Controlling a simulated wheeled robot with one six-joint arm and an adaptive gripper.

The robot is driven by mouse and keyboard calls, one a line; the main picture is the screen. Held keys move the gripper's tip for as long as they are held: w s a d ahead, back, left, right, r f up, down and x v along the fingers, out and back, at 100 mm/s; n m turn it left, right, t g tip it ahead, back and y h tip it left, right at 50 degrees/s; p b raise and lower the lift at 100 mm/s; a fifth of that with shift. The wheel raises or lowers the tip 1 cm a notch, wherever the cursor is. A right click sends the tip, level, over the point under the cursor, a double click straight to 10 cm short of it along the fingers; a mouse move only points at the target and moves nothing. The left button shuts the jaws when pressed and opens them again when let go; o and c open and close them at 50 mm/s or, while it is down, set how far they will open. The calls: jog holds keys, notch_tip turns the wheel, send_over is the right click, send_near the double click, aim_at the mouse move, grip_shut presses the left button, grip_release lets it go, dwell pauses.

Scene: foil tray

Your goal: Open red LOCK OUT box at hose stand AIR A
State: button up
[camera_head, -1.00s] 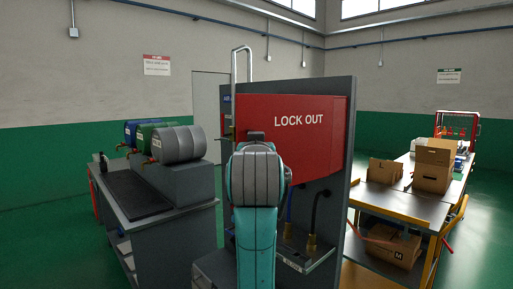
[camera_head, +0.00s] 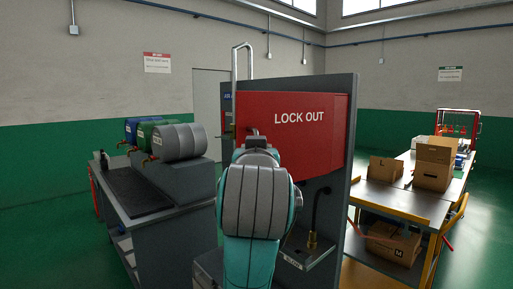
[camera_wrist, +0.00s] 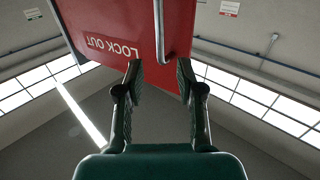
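The red LOCK OUT box (camera_head: 300,140) is mounted on the dark grey hose stand (camera_head: 347,150), with its front face unbroken and no gap visible in it. A blue label, partly cut off by the box, shows at the stand's upper left. In the wrist view the box (camera_wrist: 110,25) appears upside down at the top, beyond my fingers. My gripper (camera_wrist: 160,85) has its two fingers apart, with nothing seen held between them. In the head view my arm hides most of my gripper, near the box's lower left. I cannot tell whether the fingers touch the box.
A black hose (camera_head: 314,212) hangs below the box. A bench with drums (camera_head: 180,142) stands left. A table with cardboard boxes (camera_head: 432,165) stands right.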

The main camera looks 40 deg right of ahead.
jog(key=shift+v, duration=1.95)
